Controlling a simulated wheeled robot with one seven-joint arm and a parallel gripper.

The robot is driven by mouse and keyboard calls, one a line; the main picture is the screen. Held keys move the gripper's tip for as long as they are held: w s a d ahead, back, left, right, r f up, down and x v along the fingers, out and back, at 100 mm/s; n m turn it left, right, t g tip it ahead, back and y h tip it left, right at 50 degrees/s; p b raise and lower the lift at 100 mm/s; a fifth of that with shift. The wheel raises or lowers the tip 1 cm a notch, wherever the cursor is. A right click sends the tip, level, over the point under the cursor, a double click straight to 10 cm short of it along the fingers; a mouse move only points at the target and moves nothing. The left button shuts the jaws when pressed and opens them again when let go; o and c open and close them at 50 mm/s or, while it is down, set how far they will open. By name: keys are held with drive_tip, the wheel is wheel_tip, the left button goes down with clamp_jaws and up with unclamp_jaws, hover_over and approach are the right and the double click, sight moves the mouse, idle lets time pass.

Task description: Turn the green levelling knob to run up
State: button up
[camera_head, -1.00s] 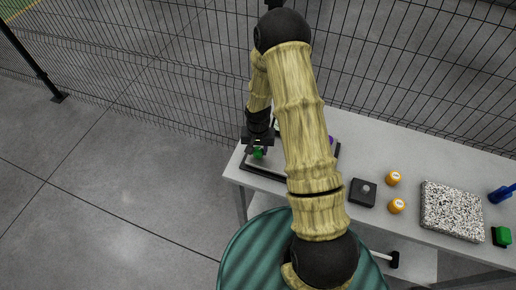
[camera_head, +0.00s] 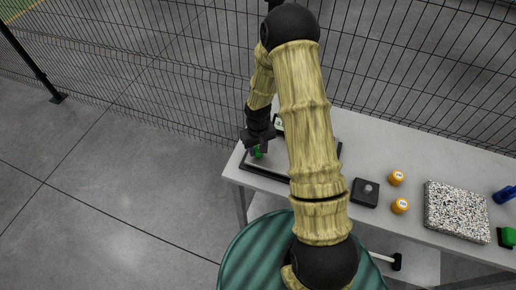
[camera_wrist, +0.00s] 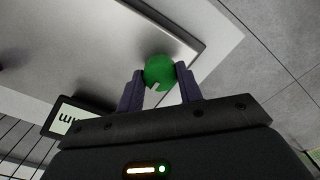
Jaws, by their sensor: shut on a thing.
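The green levelling knob (camera_wrist: 160,73) sits between the two fingers of my gripper (camera_wrist: 160,88) in the wrist view, with a small pale notch on its lower edge. My gripper is shut on it. In the head view the knob (camera_head: 257,153) shows as a small green spot below my gripper (camera_head: 258,148), at the left end of the table. The knob stands near a corner of a pale panel with a dark edge (camera_head: 270,174). A small dark-framed display (camera_wrist: 72,122) with partly cut-off lettering is at the lower left of the wrist view; its full reading is hidden.
On the white table (camera_head: 415,160) to the right are a dark box with a grey knob (camera_head: 365,192), two orange round pieces (camera_head: 397,177), a speckled slab (camera_head: 456,211), a blue item (camera_head: 504,194) and a green block (camera_head: 507,237). A wire fence (camera_head: 180,75) stands behind.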

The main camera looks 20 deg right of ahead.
idle(0.4)
drive_tip(key=o, duration=1)
wheel_tip(320, 180, up, 18)
drive_tip(key=b, duration=0.3)
drive_tip(key=shift+f+b, duration=0.25)
drive_tip(key=shift+b, duration=0.05)
drive_tip(key=s+t, duration=0.1)
drive_tip(key=s, duration=0.4)
drive_tip(key=s+m, duration=0.1)
drive_tip(key=s, duration=0.3)
drive_tip(key=s+t+b, duration=0.1)
drive_tip(key=s, duration=0.4)
drive_tip(key=shift+s+a+r+m+t, duration=0.1)
drive_tip(key=shift+s+r+m+t, duration=0.2)
